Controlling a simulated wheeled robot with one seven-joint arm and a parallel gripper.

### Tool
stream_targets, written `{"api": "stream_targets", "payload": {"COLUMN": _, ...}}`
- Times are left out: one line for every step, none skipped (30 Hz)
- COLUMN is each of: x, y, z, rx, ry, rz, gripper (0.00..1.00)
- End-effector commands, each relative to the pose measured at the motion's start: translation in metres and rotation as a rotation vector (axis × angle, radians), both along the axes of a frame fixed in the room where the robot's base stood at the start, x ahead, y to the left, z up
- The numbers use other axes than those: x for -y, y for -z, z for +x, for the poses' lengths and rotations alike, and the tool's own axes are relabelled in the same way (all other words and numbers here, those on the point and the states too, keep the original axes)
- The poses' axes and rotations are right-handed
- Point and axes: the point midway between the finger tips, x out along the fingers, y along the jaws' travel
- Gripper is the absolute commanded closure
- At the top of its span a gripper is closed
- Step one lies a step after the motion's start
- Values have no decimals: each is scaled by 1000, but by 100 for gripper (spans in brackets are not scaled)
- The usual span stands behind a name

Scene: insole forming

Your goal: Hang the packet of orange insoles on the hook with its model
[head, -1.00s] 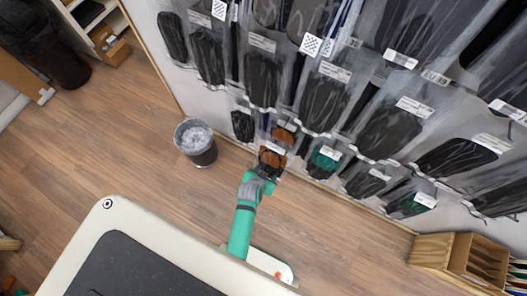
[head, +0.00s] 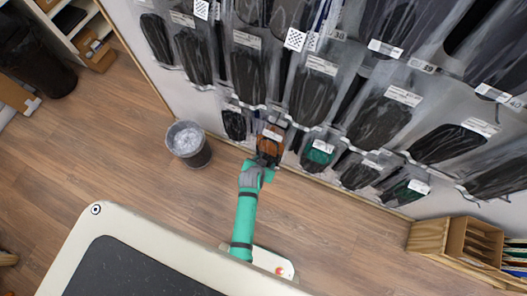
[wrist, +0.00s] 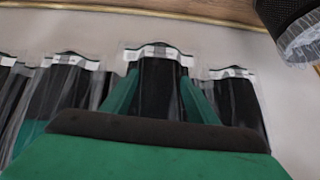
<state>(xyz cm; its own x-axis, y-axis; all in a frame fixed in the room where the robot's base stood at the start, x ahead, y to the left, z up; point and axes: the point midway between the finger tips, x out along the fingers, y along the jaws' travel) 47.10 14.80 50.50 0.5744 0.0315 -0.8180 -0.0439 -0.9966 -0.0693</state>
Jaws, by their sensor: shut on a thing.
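The packet of orange insoles (head: 269,146) is clear with a white label at its top. In the head view it is at my gripper (head: 267,161), at the lowest row of the wall rack. My gripper is shut on it. The packet overlaps the hook position between a black packet (head: 234,124) and a green one (head: 318,153). I cannot tell whether its hole is around the hook. The same-model packet behind is not distinguishable. In the wrist view my fingers (wrist: 158,95) flank a dark packet (wrist: 160,75) with a white label; its colour is unclear.
Black insole packets (head: 249,75) hang close above and to the right. A wooden box (head: 470,245) stands at the lower right. The wooden floor between is clear.

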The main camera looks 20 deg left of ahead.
Motion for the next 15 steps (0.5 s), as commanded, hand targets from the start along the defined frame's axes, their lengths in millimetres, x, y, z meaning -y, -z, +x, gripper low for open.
{"api": "stream_targets", "payload": {"x": 0, "y": 0, "z": 3, "rx": 0, "ry": 0, "rz": 0, "gripper": 74}}
{"api": "stream_targets", "payload": {"x": 0, "y": 0, "z": 4, "rx": 0, "ry": 0, "rz": 0, "gripper": 74}}
{"api": "stream_targets", "payload": {"x": 0, "y": 0, "z": 6, "rx": 0, "ry": 0, "rz": 0, "gripper": 74}}
{"api": "stream_targets", "payload": {"x": 0, "y": 1, "z": 7, "rx": 0, "ry": -1, "rz": 0, "gripper": 74}}
{"api": "stream_targets", "payload": {"x": -1, "y": 1, "z": 8, "rx": 0, "ry": -2, "rz": 0, "gripper": 74}}
{"api": "stream_targets", "payload": {"x": -1, "y": 1, "z": 10, "rx": 1, "ry": -4, "rz": 0, "gripper": 74}}
{"api": "stream_targets", "payload": {"x": -2, "y": 1, "z": 11, "rx": 1, "ry": -4, "rz": 1, "gripper": 74}}
{"api": "stream_targets", "payload": {"x": -2, "y": 1, "z": 12, "rx": 0, "ry": -4, "rz": 1, "gripper": 74}}
{"api": "stream_targets", "payload": {"x": -2, "y": 1, "z": 14, "rx": 0, "ry": -4, "rz": 1, "gripper": 74}}
{"api": "stream_targets", "payload": {"x": -1, "y": 1, "z": 15, "rx": 0, "ry": -4, "rz": 0, "gripper": 74}}
{"api": "stream_targets", "payload": {"x": -1, "y": 1, "z": 16, "rx": 0, "ry": -3, "rz": 0, "gripper": 74}}
{"api": "stream_targets", "payload": {"x": 0, "y": 2, "z": 18, "rx": 0, "ry": -2, "rz": 0, "gripper": 74}}
{"api": "stream_targets", "payload": {"x": 0, "y": 2, "z": 20, "rx": 1, "ry": -1, "rz": 0, "gripper": 74}}
{"api": "stream_targets", "payload": {"x": 1, "y": 2, "z": 21, "rx": 1, "ry": 0, "rz": 0, "gripper": 74}}
{"api": "stream_targets", "payload": {"x": 1, "y": 2, "z": 23, "rx": 1, "ry": 1, "rz": -1, "gripper": 74}}
